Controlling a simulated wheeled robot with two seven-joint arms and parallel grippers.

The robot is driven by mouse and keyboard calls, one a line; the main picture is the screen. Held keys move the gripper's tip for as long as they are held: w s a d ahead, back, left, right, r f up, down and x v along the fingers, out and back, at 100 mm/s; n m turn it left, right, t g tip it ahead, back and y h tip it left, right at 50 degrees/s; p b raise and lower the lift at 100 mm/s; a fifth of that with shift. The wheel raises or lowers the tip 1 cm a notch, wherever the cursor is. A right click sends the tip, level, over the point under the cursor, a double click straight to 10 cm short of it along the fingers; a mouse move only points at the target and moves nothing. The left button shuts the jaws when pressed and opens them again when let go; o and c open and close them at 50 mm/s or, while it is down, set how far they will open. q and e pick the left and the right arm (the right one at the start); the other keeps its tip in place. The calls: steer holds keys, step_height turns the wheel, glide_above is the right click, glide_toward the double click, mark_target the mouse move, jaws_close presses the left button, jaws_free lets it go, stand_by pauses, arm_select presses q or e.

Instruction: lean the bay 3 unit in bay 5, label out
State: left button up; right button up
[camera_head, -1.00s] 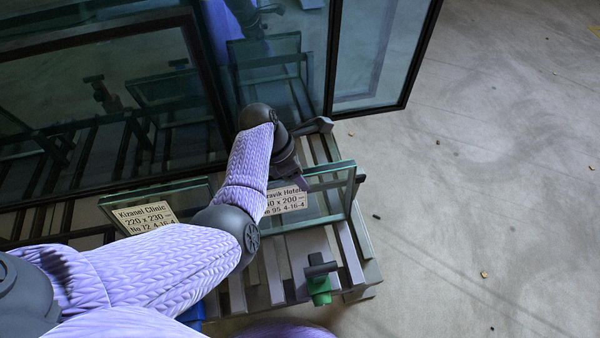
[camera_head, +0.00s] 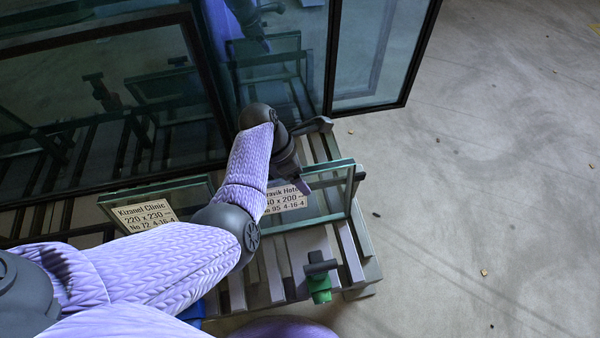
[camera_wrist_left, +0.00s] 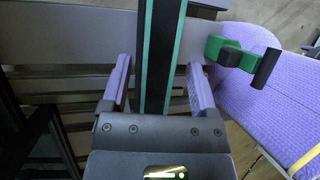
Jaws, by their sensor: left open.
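Two double-glazed units stand on a slatted rack (camera_head: 345,255) in the head view. One bears a label (camera_head: 145,214) reading "Kizanel Clinic 220 x 230 No 12 4-16-4". The other, the right glass unit (camera_head: 325,190), bears a partly covered label (camera_head: 290,197) ending "ravik Hotel". Bay numbers are not visible. My left gripper (camera_head: 302,185) is at the top of the right unit. In the left wrist view its open jaws (camera_wrist_left: 158,88) stand on either side of a green-and-black glazing edge (camera_wrist_left: 160,50), with gaps at both sides. My right gripper is not seen.
A green clamp with a black handle (camera_head: 319,288) sits at the rack's front; it also shows in the left wrist view (camera_wrist_left: 230,55). Large dark-framed glass panes (camera_head: 100,110) stand behind the rack. The concrete floor (camera_head: 480,190) at right is open.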

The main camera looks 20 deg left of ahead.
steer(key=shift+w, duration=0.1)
arm_select(q)
steer(key=p+v, duration=0.2)
steer(key=shift+a+r, duration=0.1)
steer(key=shift+r, duration=0.3)
steer(key=p+v, duration=0.5)
steer(key=v, duration=0.2)
steer(key=shift+a, duration=0.2)
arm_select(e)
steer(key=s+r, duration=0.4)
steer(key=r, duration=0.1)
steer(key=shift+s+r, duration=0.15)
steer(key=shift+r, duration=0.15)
